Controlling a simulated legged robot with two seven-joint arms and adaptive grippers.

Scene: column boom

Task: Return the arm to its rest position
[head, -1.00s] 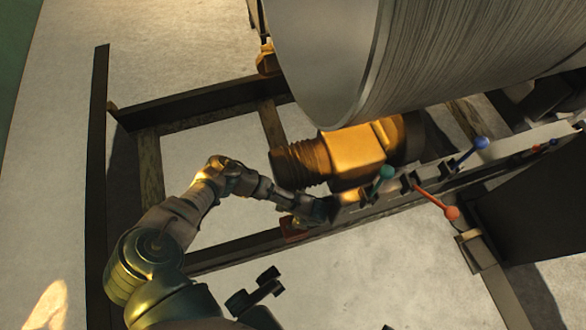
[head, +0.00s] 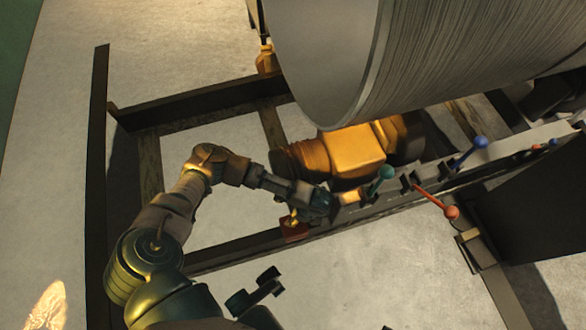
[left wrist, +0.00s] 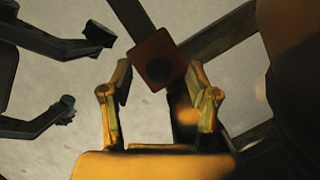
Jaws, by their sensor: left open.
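My left arm comes in from the lower left of the head view and bends at the elbow. Its gripper (head: 296,219) hangs beside the near end of the lever row, by a small red block (head: 295,231). In the left wrist view the two fingers of the gripper (left wrist: 161,78) stand apart with nothing held between them. The red block (left wrist: 157,60) with a dark round centre shows beyond the fingertips; I cannot tell whether they touch it.
A green-knobbed lever (head: 386,172), a red-knobbed lever (head: 451,212) and a blue-knobbed lever (head: 481,142) stand to the right. A large grey drum (head: 430,60) and a yellow fitting (head: 355,152) lie behind. Dark frame beams (head: 200,103) surround open pale floor (head: 220,150).

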